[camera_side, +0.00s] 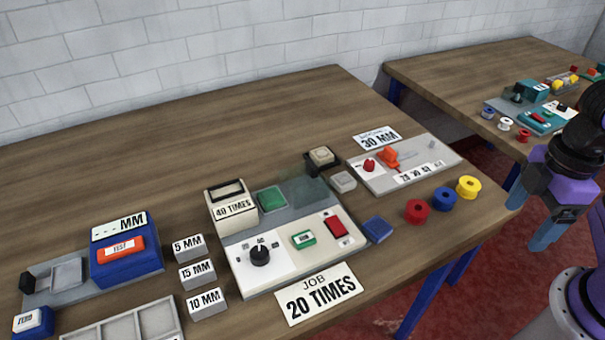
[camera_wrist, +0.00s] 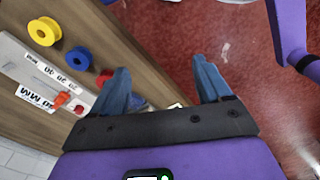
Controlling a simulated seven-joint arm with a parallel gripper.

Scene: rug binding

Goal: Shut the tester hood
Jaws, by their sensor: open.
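The tester (camera_side: 290,245) is a white and grey machine at the middle of the table, with a black dial, a green part and a red button. A see-through grey panel (camera_side: 303,190), which looks like its hood, stands raised at the tester's back right. Its exact angle and hinge are hard to make out. My gripper (camera_side: 533,218) is open and empty, off the table's right edge, well apart from the tester. In the wrist view my gripper (camera_wrist: 160,72) points over the red floor and table edge; the tester is mostly out of that view.
Red (camera_side: 417,211), blue (camera_side: 444,199) and yellow (camera_side: 468,187) spools stand near the right edge, between my gripper and the tester. A grey board (camera_side: 440,152) lies behind them. A blue block (camera_side: 377,229) sits beside the tester. A job card (camera_side: 318,294) lies in front.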

